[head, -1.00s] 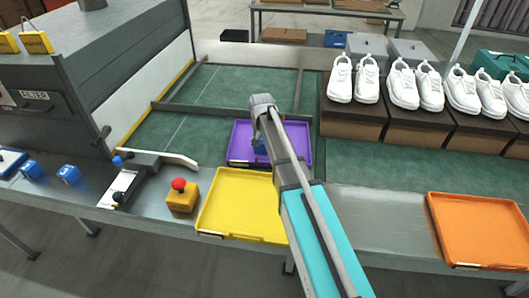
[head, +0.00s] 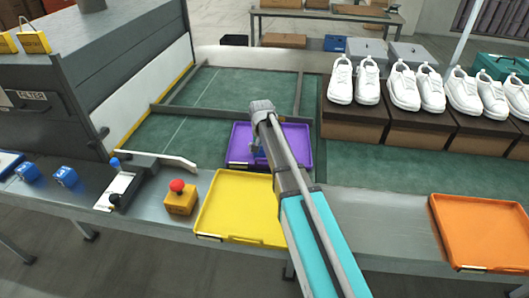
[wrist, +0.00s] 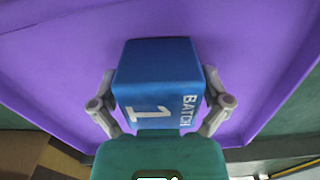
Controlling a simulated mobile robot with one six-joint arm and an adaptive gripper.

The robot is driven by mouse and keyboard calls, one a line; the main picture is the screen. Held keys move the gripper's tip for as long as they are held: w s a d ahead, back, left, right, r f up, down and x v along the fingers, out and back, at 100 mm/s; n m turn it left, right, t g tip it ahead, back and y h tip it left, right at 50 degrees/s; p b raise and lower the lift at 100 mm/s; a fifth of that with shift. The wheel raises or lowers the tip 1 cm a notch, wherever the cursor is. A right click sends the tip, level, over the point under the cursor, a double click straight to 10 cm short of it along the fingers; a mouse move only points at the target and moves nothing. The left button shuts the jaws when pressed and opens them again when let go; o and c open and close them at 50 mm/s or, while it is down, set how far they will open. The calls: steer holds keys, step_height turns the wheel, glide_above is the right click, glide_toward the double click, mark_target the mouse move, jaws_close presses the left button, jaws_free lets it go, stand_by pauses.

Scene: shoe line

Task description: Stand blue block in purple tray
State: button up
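The blue block (wrist: 158,85), marked "BATCH 1", sits between the two fingers of my gripper (wrist: 160,92) in the wrist view. The fingers press against its left and right sides. The purple tray (wrist: 50,62) fills the view behind the block. In the head view, the purple tray (head: 295,150) lies on the green belt, and my arm crosses it. The block (head: 257,152) shows only as a small blue patch over the tray's left part, mostly hidden by my gripper. I cannot tell whether its base touches the tray floor.
A yellow tray (head: 225,205) stands in front of the purple one, and an orange tray (head: 485,235) at the right. An emergency stop button (head: 178,187) and other blue blocks (head: 66,177) are at the left. White shoes (head: 402,85) on boxes line the right.

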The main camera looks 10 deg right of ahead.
steer(key=shift+r, duration=0.1)
stand_by(0.3)
step_height(320, 180, up, 12)
steer(key=p, duration=1.2)
stand_by(0.7)
steer(key=shift+s, duration=0.1)
steer(key=shift+s, duration=0.2)
steer(key=s+d+n, duration=0.1)
steer(key=s+d, duration=0.1)
steer(key=s, duration=0.9)
steer(key=s+d+n, duration=0.2)
steer(key=s+d, duration=0.1)
steer(key=s, duration=0.9)
steer(key=shift+d+n, duration=0.3)
